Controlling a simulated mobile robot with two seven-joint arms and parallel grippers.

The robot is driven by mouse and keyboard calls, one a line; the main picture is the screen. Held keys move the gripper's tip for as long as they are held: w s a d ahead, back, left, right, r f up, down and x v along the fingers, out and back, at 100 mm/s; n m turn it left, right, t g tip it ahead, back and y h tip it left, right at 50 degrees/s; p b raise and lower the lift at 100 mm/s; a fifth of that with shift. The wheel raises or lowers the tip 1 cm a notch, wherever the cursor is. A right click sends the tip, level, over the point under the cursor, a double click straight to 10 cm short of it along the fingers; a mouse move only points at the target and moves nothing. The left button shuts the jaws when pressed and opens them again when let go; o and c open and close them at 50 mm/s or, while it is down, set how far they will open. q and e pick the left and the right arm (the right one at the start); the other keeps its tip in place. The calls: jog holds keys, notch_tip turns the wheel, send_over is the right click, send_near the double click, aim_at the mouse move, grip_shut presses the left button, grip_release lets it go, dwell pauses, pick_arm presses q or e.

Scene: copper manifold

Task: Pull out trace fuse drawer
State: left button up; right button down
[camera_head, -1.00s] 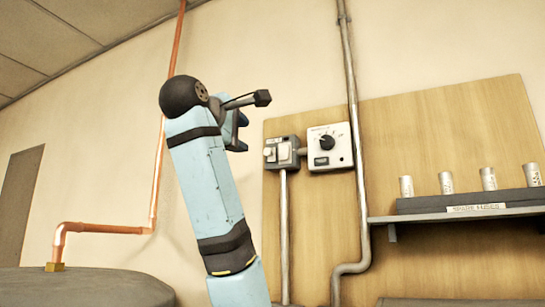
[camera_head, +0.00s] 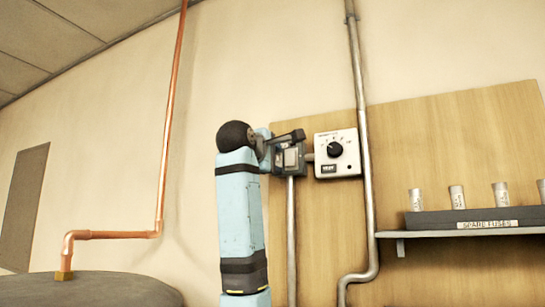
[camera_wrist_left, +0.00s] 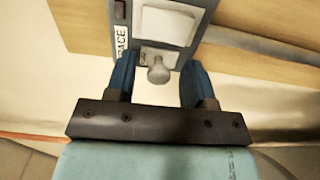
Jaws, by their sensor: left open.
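The trace fuse box is a dark grey housing (camera_head: 291,158) on the wooden wall board, partly hidden by my left arm in the head view. In the head view my left gripper (camera_head: 272,155) is at the box. My right gripper is not in view.
A white control box (camera_head: 337,154) with a black dial sits just right of the fuse box. A grey vertical pipe (camera_head: 364,150) runs beside it. A shelf (camera_head: 450,232) holds a "SPARE FUSES" rack with several cylinders. A copper pipe (camera_head: 163,160) stands left.

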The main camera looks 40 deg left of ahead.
pick_arm(q)
jog(key=shift+s, duration=0.15)
jog(key=shift+c, duration=0.7)
grip_shut()
jog(key=b+v, duration=0.1)
jog(key=v, duration=0.2)
jog(key=shift+d, duration=0.1)
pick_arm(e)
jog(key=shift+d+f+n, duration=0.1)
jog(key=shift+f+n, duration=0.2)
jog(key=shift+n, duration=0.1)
pick_arm(q)
jog(key=shift+c, duration=0.8)
grip_release()
jog(key=o, duration=0.3)
jog(key=shift+s, duration=0.15)
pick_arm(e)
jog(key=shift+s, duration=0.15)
